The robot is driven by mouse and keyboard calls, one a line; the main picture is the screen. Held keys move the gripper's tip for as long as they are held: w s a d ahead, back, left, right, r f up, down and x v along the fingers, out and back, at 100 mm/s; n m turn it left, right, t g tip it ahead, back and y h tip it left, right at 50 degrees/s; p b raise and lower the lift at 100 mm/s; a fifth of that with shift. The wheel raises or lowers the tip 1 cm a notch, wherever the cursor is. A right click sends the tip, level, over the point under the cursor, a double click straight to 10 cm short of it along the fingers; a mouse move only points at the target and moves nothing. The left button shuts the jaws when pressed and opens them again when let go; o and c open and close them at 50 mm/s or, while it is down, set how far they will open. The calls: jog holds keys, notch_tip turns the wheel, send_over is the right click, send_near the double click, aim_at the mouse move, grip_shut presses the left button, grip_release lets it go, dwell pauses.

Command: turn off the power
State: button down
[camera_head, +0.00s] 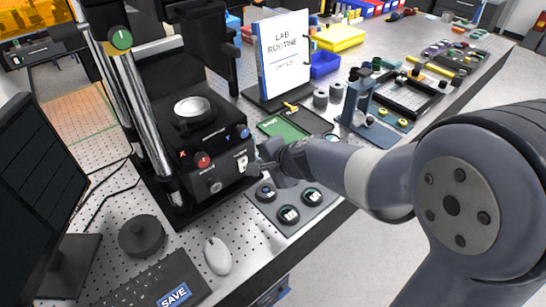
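The flatness interferometer (200,140) is a black box on the bench with a round silver stage on top and two chrome posts at its left. Its front panel carries a red knob (203,160), a blue knob (245,131) and a white power switch (242,161) with a small label above it. I cannot tell the switch's position. My gripper (262,165) is just right of the switch, at the panel's right end. Its fingertips are small and dark, so I cannot tell whether they are open or touching the switch.
A white mouse (217,256), a keyboard (150,288) and a black round puck (143,236) lie in front. A pad with several round gauges (288,214) sits below my gripper. A "LAB ROUTINE" binder (284,55) stands behind. A monitor (35,190) is at left.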

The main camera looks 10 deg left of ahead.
jog(key=p+v, duration=0.1)
jog(key=v, duration=0.5)
jog(key=shift+a+r, duration=0.15)
jog(key=shift+r, duration=0.45)
jog(key=shift+w, duration=0.1)
